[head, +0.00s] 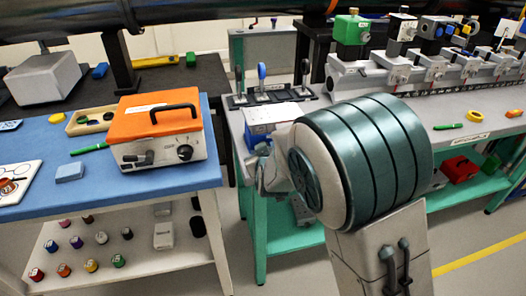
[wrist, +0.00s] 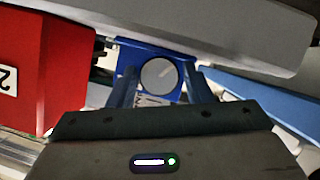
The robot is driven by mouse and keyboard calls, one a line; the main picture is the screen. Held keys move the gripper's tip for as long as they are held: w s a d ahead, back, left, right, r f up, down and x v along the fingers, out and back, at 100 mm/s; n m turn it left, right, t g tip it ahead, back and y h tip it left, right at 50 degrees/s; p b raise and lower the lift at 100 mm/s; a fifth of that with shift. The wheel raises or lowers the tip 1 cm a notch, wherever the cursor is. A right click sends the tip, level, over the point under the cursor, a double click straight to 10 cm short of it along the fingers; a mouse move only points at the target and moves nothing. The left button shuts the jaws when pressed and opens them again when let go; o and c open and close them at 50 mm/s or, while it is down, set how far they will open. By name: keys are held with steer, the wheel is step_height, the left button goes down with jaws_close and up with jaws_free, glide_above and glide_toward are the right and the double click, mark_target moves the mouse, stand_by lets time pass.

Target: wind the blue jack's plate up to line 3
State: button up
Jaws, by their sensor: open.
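The blue jack (wrist: 128,60) shows in the wrist view as a blue body with a round grey knob (wrist: 158,75) on its near face. A wide grey slab (wrist: 220,35) lies above it, apparently its plate. My gripper (wrist: 161,82) is open, with one dark finger on each side of the knob; I cannot tell whether either touches it. Part of a pale label with dark marks shows below the knob, mostly hidden. In the head view my arm covers my gripper and most of that spot; a white-topped blue thing (head: 272,118) shows beside it. No line 3 is readable.
A red block labelled 2 (wrist: 40,70) stands close on the left in the wrist view, and a blue bar (wrist: 255,105) runs on the right. In the head view, an orange-topped case (head: 158,118) is on the blue table, and a rail (head: 430,78) with several mounts is on the right.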

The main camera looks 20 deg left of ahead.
steer(key=c, duration=0.7)
steer(key=m+b, duration=0.1)
steer(key=b, duration=0.2)
steer(key=shift+d+f+g+y, duration=0.1)
steer(key=shift+f+g+y, duration=0.2)
steer(key=shift+y, duration=0.1)
steer(key=m+b, duration=0.1)
steer(key=b, duration=0.4)
steer(key=shift+m+g+y, duration=0.3)
steer(key=shift+y, duration=0.1)
steer(key=shift+r+m+b, duration=0.15)
steer(key=shift+m+b, duration=0.15)
steer(key=shift+b, duration=0.45)
steer(key=shift+r, duration=0.1)
steer(key=o, duration=0.7)
